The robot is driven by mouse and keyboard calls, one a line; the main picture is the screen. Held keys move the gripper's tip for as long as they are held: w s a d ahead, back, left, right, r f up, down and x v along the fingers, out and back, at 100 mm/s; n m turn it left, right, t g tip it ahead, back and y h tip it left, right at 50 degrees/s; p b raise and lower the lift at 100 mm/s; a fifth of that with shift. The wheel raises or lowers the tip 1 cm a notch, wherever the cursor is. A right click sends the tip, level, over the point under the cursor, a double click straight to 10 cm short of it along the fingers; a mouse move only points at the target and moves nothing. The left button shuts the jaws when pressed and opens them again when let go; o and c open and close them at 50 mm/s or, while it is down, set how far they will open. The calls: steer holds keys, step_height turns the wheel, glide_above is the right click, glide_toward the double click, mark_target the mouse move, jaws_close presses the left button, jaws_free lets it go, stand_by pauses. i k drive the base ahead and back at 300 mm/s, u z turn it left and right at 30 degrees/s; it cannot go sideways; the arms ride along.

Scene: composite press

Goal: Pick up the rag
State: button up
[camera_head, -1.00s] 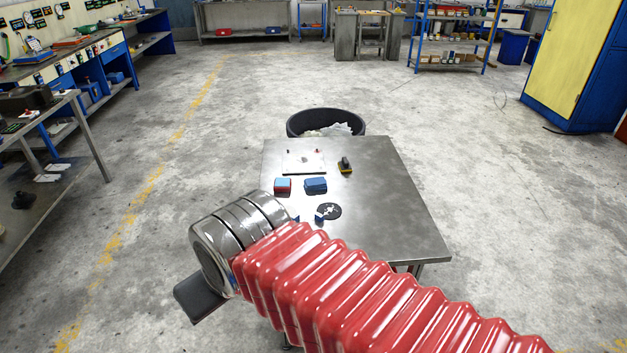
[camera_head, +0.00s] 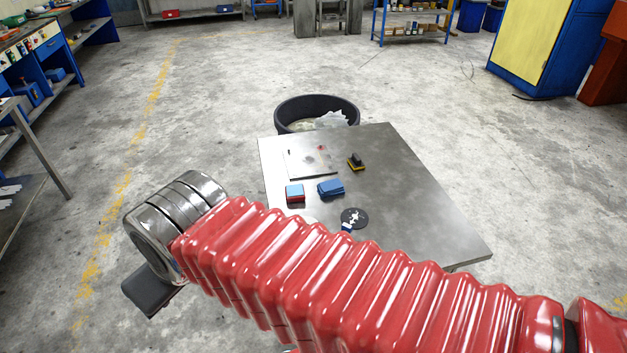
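A small folded-looking blue piece (camera_head: 331,188) lies on the metal table; it may be the rag, but I cannot tell for sure. A smaller blue-and-red block (camera_head: 295,193) lies just left of it. My red ribbed arm crosses the front of the view, in front of the table's near edge. It ends at left in a silver ribbed part, with a dark flat piece (camera_head: 152,290) below it, left of the table and apart from the blue piece. I cannot make out two fingertips, so the gripper's opening does not show.
The metal table (camera_head: 420,200) also holds a stained light sheet (camera_head: 310,162), a yellow-and-black item (camera_head: 356,162) and a black disc (camera_head: 354,217). A black bin (camera_head: 290,118) stands behind it. The table's right side is bare. A yellow cabinet (camera_head: 540,45) stands back right.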

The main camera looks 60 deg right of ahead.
mark_target(333, 187)
steer(key=i, duration=2.05)
steer(key=z, duration=2.85)
steer(key=i, duration=0.45)
steer(key=u, duration=0.15)
